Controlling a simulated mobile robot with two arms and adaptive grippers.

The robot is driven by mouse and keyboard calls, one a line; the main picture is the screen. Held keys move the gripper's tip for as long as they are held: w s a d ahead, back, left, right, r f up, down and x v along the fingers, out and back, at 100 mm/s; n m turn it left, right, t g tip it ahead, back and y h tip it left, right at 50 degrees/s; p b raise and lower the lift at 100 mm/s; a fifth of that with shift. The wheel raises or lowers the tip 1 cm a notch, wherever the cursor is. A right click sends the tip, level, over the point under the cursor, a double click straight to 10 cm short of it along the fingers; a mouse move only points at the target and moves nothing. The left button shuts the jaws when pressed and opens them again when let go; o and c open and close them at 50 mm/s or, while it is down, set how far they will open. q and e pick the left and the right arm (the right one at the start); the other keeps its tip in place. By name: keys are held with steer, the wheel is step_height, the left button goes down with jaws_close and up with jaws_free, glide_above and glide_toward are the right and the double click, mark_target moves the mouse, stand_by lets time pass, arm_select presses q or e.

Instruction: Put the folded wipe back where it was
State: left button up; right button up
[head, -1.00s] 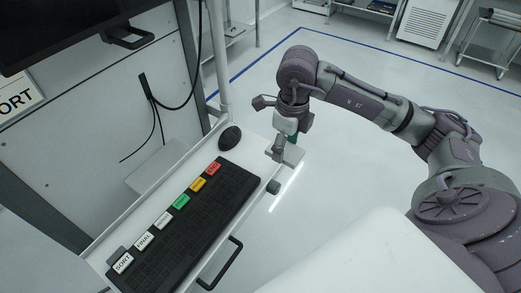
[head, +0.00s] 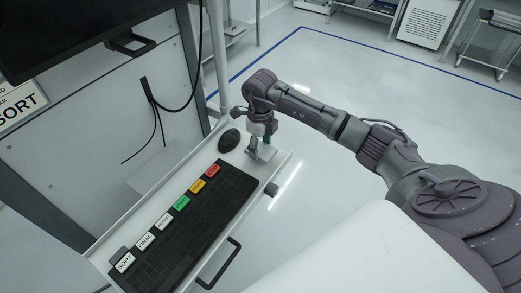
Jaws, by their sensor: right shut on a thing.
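My right gripper (head: 257,152) is at the far right end of the white keyboard shelf (head: 284,157), just right of the mouse. It is shut on the folded wipe (head: 267,153), a small pale piece at its fingertips. The wipe is low over the shelf end. I cannot tell whether it touches the surface. The gripper partly hides it. My left gripper is not in view.
A black mouse (head: 229,140) lies close to the left of the gripper. A black keyboard (head: 220,197) with several coloured label blocks fills the shelf's middle. A black handle (head: 220,262) juts from the front edge. A monitor (head: 75,30) overhangs at upper left.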

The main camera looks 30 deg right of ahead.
mark_target(261, 149)
step_height(261, 149, down, 2)
steer(key=shift+f+p, duration=0.25)
steer(key=shift+p, duration=0.05)
steer(key=shift+f, duration=0.3)
steer(key=o, duration=1)
steer(key=shift+r, duration=0.3)
step_height(261, 149, up, 10)
steer(key=shift+r+b, duration=0.2)
steer(key=shift+b, duration=0.95)
steer(key=shift+r, duration=0.65)
